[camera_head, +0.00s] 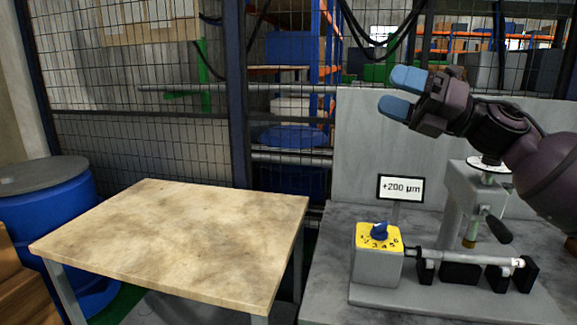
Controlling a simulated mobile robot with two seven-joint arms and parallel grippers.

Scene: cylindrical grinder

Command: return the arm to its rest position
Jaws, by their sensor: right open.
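My right gripper (394,94) has blue fingertips and comes in from the right edge on a dark purple arm. A shiny cylindrical workpiece (470,257) lies level to the right of the box, over black supports. A small display (400,188) reads +200 µm. My left gripper is not in view.
A bare wooden table (170,240) stands on the left. A blue barrel (50,215) with a grey lid is at the far left. A grey measuring stand (478,200) with a black handle rises behind the workpiece, below my right arm. A mesh fence (140,110) closes off the back.

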